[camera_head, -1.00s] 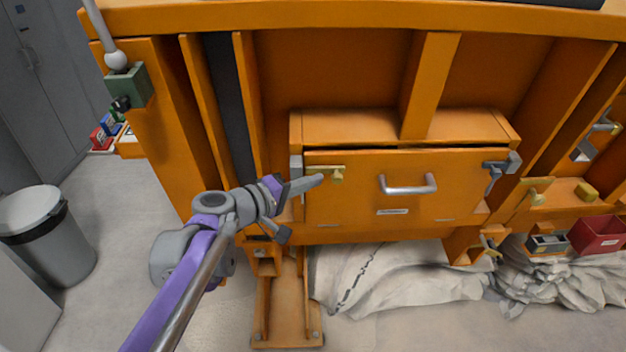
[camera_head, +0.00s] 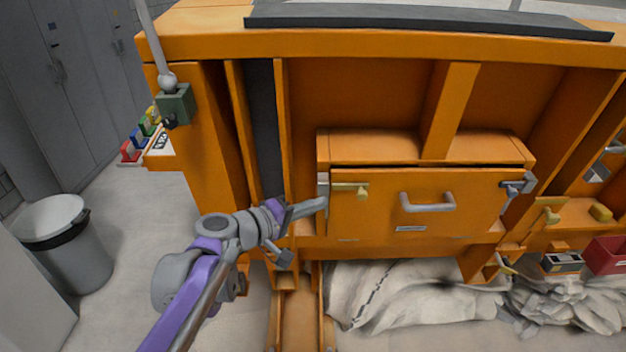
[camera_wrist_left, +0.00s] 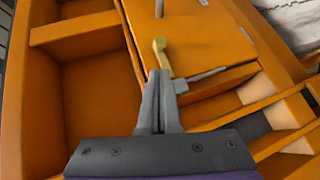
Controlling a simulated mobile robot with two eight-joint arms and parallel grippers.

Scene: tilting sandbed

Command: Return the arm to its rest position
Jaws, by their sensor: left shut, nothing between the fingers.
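My left gripper (camera_head: 318,206) reaches in from the lower left in the head view. Its fingers are together with nothing between them, and the tips are close to the left edge of an orange drawer-like panel (camera_head: 380,220). In the left wrist view the shut fingers (camera_wrist_left: 159,80) point toward a brass latch (camera_wrist_left: 160,50) on that panel; I cannot tell whether they touch. The brass latch also shows in the head view (camera_head: 350,188), just above and right of the fingertips. My right gripper is not in view.
The orange sandbed frame (camera_head: 400,45) fills the middle and right. The panel has a silver handle (camera_head: 428,203) and a grey latch (camera_head: 517,186). Cloth sacks (camera_head: 400,292) lie beneath. A grey bin (camera_head: 65,250) stands at left. A red box (camera_head: 606,255) is at right.

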